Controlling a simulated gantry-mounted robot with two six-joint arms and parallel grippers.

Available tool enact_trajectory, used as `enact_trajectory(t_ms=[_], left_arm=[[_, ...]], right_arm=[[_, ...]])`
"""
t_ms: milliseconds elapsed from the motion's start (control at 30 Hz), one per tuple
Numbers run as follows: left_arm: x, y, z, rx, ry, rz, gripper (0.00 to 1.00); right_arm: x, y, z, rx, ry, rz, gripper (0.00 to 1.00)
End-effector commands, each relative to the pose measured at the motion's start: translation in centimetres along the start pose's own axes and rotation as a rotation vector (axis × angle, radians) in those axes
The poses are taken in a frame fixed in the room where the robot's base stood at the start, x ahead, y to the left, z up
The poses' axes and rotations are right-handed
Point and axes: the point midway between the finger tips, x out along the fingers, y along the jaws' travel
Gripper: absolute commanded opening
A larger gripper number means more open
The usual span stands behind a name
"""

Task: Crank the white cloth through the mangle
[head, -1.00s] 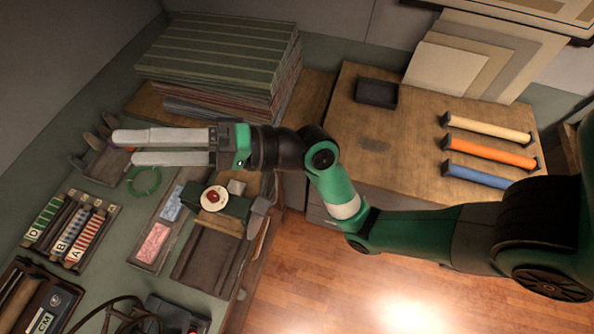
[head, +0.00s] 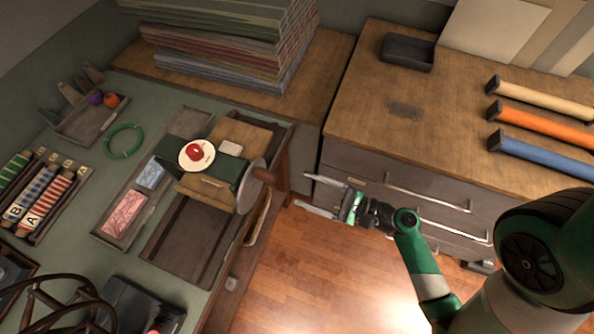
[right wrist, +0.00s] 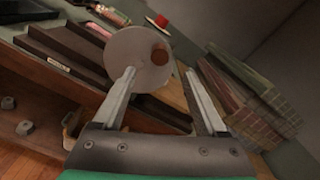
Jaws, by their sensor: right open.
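The mangle (head: 166,150) is a dark green device on the workbench, with a cream disc and red knob (head: 195,153) on top. Its grey crank wheel (head: 246,190) faces right and carries a brown wooden handle (head: 266,176). A small whitish piece (head: 230,148), perhaps the white cloth, lies on the board behind the disc. My right gripper (head: 303,190) is open and empty, just right of the handle and apart from it. In the right wrist view, the wheel (right wrist: 126,62) and handle (right wrist: 159,54) show beyond the open fingers (right wrist: 159,76). My left gripper is out of view.
A stack of boards (head: 230,35) stands behind the mangle. A drawer cabinet (head: 350,165) with metal handles is at the right, bearing colored rolls (head: 545,123) and a black tray (head: 407,52). A green ring (head: 123,141) lies left. Open floor (head: 310,270) lies below the gripper.

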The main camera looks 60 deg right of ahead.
Motion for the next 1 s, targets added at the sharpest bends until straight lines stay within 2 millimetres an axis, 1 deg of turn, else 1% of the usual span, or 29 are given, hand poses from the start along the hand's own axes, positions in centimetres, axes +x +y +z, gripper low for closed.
enact_trajectory(t_ms=[133, 267, 1000], left_arm=[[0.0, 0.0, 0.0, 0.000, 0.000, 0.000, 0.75], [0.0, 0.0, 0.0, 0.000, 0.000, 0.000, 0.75], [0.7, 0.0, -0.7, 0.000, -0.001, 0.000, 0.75]], right_arm=[[0.3, 0.0, 0.0, -0.002, -0.001, 0.002, 0.75], [1.3, 0.1, 0.1, -0.003, -0.004, 0.006, 0.75], [10.1, 0.0, 0.1, -0.004, -0.003, 0.003, 0.75]])
